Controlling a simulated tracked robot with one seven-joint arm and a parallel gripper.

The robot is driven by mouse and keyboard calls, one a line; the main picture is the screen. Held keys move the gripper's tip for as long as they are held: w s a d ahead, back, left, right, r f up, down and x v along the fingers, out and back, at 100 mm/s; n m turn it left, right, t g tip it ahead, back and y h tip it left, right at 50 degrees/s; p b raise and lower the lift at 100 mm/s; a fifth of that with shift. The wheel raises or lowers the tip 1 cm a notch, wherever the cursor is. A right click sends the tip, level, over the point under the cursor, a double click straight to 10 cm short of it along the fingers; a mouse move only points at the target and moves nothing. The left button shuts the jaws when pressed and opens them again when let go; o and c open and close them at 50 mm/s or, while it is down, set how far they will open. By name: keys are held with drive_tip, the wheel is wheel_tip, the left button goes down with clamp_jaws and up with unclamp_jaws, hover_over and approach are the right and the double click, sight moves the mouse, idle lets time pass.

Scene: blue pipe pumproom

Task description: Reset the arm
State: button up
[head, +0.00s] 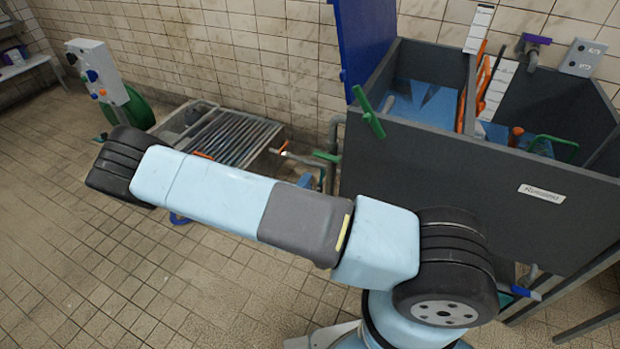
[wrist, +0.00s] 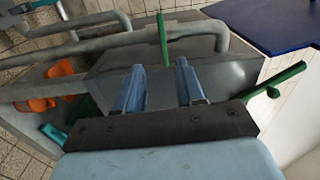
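My arm crosses the middle of the head view, with light blue links and dark joints. My gripper is not visible in the head view. In the wrist view my gripper (wrist: 160,90) shows two blue fingers standing apart, with nothing between them. Beyond the fingers is a grey metal surface with pipes behind it. The gripper appears empty.
A dark grey tank (head: 450,165) with a raised blue lid (head: 362,40) and green handle (head: 368,112) stands at right. A slatted metal grate (head: 232,137) lies by the wall. A control post (head: 97,72) stands at left. The tiled floor at lower left is clear.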

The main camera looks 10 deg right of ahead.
drive_tip(key=shift+s+a, duration=0.15)
drive_tip(key=shift+s, duration=0.1)
drive_tip(key=shift+r, duration=0.1)
idle(0.3)
drive_tip(key=s+d+r+m+g, duration=0.2)
drive_tip(key=d+r+m+g, duration=0.25)
drive_tip(key=r+m, duration=0.45)
drive_tip(key=s+d+r+m+g+y, duration=0.1)
drive_tip(key=s+d+r+m+g, duration=0.3)
drive_tip(key=r+m, duration=0.55)
drive_tip(key=s+d+r+m+g, duration=0.1)
drive_tip(key=d+r+m+g, duration=0.1)
drive_tip(key=r+m+g, duration=0.55)
drive_tip(key=s+r+m+t+y, duration=0.3)
drive_tip(key=s+r+m, duration=0.6)
drive_tip(key=r, duration=0.3)
drive_tip(key=s+r+m+t+y, duration=0.4)
drive_tip(key=s+r+m+y, duration=0.2)
drive_tip(key=s+r+m, duration=0.3)
wheel_tip(320, 180, up, 3)
drive_tip(key=d+m, duration=0.1)
drive_tip(key=m, duration=0.2)
drive_tip(key=shift+f+y, duration=0.15)
drive_tip(key=shift+y, duration=0.15)
drive_tip(key=shift+c, duration=0.3)
